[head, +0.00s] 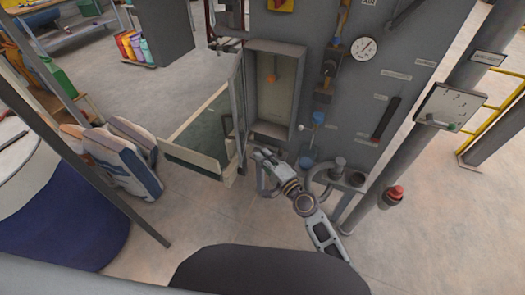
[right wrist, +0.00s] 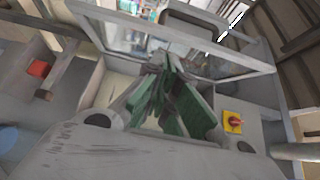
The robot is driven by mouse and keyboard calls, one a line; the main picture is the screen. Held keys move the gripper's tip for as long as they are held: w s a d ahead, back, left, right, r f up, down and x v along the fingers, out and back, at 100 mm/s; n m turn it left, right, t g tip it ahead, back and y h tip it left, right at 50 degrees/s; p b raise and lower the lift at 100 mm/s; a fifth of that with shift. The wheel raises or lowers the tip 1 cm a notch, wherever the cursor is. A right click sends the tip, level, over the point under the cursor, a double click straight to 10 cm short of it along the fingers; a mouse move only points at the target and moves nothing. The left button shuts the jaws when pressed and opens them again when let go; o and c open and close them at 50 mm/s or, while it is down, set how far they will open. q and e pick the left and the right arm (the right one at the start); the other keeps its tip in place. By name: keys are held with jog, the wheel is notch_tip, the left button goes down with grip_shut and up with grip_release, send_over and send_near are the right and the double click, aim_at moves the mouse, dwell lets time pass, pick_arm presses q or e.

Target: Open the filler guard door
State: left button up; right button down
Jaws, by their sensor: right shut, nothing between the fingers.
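The filler guard door (head: 192,157), a framed see-through panel, stands swung out to the left of the filler's cabinet opening (head: 283,90) in the head view. The opening is uncovered, with an orange part (head: 271,78) inside. My right gripper (head: 258,156) is below the opening, just right of the door's lower near corner. It is shut and empty; whether it touches the door I cannot tell. In the right wrist view the shut fingers (right wrist: 166,72) point toward the door frame (right wrist: 185,68). My left gripper is not in view.
A gauge (head: 365,48) and a blue-ended fitting (head: 318,118) are on the panel right of the opening. Filled sacks (head: 125,160) sit at the left.

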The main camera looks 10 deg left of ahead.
jog(key=shift+s+d, duration=0.2)
jog(key=shift+s, duration=0.5)
jog(key=shift+s+d, duration=0.15)
jog(key=shift+s, duration=0.5)
jog(key=shift+s, duration=0.15)
